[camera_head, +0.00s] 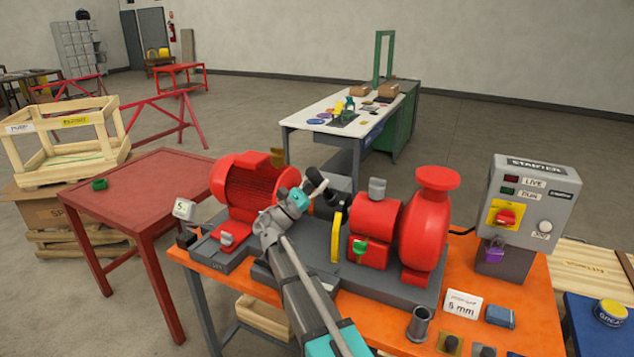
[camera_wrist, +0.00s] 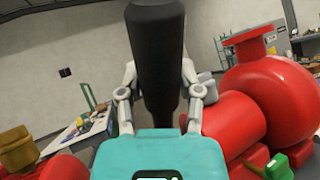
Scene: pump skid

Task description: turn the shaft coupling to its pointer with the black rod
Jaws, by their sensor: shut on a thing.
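My gripper (camera_head: 305,190) is above the gap between the red motor (camera_head: 243,183) and the red pump (camera_head: 432,232). In the wrist view my gripper (camera_wrist: 160,95) is shut on the thick black rod (camera_wrist: 155,45), which fills the middle of that view. In the head view only a small dark part of the rod shows at the fingers. A yellow upright part (camera_head: 337,237) stands between motor and pump, just right of my gripper. The shaft coupling is mostly hidden behind my arm and gripper, and I cannot make out its pointer. I cannot tell whether the rod touches the coupling.
The skid is on an orange bench (camera_head: 487,270). A starter box (camera_head: 525,205) stands at its right, with a grey cup (camera_head: 419,324) and a "5 mm" card (camera_head: 461,303) in front. A red table (camera_head: 135,180) is at left. A white-topped workbench (camera_head: 335,117) is behind.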

